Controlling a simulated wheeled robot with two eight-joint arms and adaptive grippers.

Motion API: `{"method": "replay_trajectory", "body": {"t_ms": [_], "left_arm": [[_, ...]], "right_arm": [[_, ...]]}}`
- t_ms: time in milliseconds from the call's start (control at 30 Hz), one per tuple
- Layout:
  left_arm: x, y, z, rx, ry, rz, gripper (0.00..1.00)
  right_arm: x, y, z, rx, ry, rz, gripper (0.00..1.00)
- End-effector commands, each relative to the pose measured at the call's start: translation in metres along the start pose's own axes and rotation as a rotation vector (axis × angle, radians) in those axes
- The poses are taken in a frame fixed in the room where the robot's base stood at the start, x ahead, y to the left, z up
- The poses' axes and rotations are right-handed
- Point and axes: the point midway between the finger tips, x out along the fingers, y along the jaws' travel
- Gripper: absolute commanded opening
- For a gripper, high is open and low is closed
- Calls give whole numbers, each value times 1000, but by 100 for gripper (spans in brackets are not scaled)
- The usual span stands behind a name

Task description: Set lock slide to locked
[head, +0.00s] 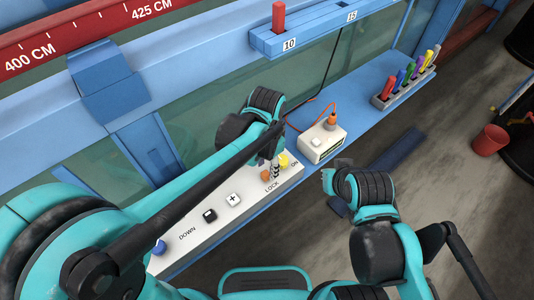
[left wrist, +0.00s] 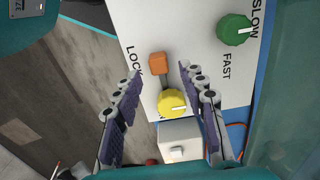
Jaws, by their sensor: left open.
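The lock slide is a small orange square knob (left wrist: 157,66) in a dark slot on a white control panel (head: 212,207), beside the word LOCK. In the head view the orange knob (head: 266,175) is partly hidden. My left gripper (head: 273,168) reaches down over this end of the panel. In the left wrist view its two fingers (left wrist: 160,71) are spread, one on each side of the orange knob, with gaps to it. My right gripper (head: 333,190) is off the panel's right side; its fingers cannot be made out.
A yellow knob (left wrist: 172,102) sits close to the slide, and a green knob (left wrist: 234,29) is by SLOW and FAST. A white box (head: 321,143) with an orange cable is behind the panel's end. A rack of coloured pens (head: 404,88) stands farther along the blue ledge.

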Motion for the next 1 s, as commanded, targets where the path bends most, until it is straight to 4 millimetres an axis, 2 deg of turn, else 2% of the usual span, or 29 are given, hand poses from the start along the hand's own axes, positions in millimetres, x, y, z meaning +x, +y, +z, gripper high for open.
{"method": "replay_trajectory", "body": {"t_ms": [200, 400, 600, 1000], "left_arm": [[-50, 0, 0, 0, 0, 0, 41], [-82, 0, -1, 0, 1, 0, 41], [-93, 0, -1, 0, 1, 0, 41], [-93, 0, -1, 0, 1, 0, 41]], "right_arm": [[0, 0, 0, 0, 0, 0, 0], [0, 0, 0, 0, 0, 0, 0], [0, 0, 0, 0, 0, 0, 0], [0, 0, 0, 0, 0, 0, 0]]}}
